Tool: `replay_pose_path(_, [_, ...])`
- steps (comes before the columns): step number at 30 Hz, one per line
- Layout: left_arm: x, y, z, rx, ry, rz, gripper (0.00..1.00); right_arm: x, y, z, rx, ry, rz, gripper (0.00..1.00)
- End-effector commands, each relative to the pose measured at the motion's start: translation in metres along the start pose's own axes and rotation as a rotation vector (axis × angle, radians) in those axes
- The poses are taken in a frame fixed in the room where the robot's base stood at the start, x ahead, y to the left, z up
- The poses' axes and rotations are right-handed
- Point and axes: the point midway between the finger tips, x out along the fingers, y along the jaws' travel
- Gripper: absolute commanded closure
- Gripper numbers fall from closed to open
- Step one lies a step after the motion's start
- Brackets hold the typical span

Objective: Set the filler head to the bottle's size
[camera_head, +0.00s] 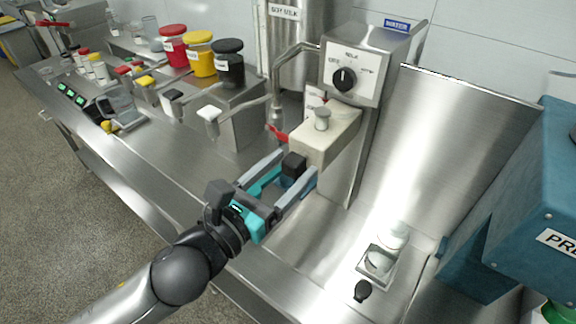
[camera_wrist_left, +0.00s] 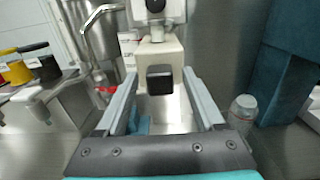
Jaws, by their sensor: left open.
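The filler (camera_head: 362,75) is a steel column with a round black selector dial (camera_head: 344,79) on a white plate. A beige filler head (camera_head: 335,135) juts from its front, with a grey knob on top and a black block-shaped knob (camera_head: 293,166) at its near end. My left gripper (camera_head: 298,163) is open at the black knob, one finger on each side. In the left wrist view the black knob (camera_wrist_left: 159,78) sits between the open fingers, with gaps beside it. A clear bottle (camera_head: 380,261) stands on the counter to the right. My right gripper is not in view.
A bent steel spout (camera_head: 277,85) with a red lever is left of the filler. Red, yellow and black jars (camera_head: 200,57) stand farther left. A small black knob (camera_head: 362,291) is near the bottle. A teal press (camera_head: 535,200) blocks the right side.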

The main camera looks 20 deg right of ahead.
Motion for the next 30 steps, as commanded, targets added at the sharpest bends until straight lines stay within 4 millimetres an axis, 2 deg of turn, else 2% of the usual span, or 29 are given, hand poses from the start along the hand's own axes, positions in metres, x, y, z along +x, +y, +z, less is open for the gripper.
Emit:
replay_pose_path(10, [0.0028,0.0001,-0.0004,0.000,0.001,0.000,0.31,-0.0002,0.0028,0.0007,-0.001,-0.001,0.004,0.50])
replay_pose_path(27, [0.0025,0.0002,-0.0003,0.000,0.001,0.001,0.95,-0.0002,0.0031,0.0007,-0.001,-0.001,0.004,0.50])
replay_pose_path(30, [0.0025,0.0002,-0.0003,0.000,0.001,0.001,1.00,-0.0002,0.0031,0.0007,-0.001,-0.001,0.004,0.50])
